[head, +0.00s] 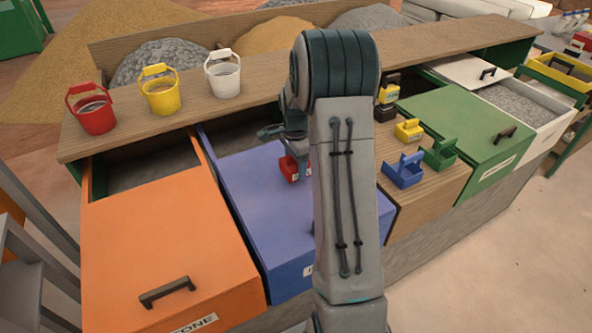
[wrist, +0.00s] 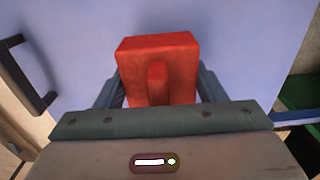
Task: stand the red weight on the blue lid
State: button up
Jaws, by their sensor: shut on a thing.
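The blue lid (head: 245,188) lies over a bin in the middle of the counter, left of my arm. It fills most of the wrist view (wrist: 240,50), with its dark handle at the left. The red weight (head: 289,168) is at my gripper (head: 297,155), over the blue lid. In the wrist view the red weight (wrist: 158,55) is between the two fingers of my gripper (wrist: 158,90), which is shut on it. I cannot tell whether its underside touches the lid. My arm hides the lid's right part in the head view.
An orange lid (head: 165,250) is at the left and a green lid (head: 460,125) at the right. Red (head: 93,110), yellow (head: 160,92) and white (head: 223,75) buckets stand on the back ledge. Blue (head: 403,172), green (head: 440,155) and yellow (head: 409,130) small carriers stand right of my arm.

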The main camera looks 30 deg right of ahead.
aim_at(296, 171)
jog(key=shift+f, duration=1.5)
jog(key=shift+f, duration=0.25)
jog(key=o, duration=1.4)
jog(key=shift+o, duration=0.2)
jog(key=shift+r, duration=0.15)
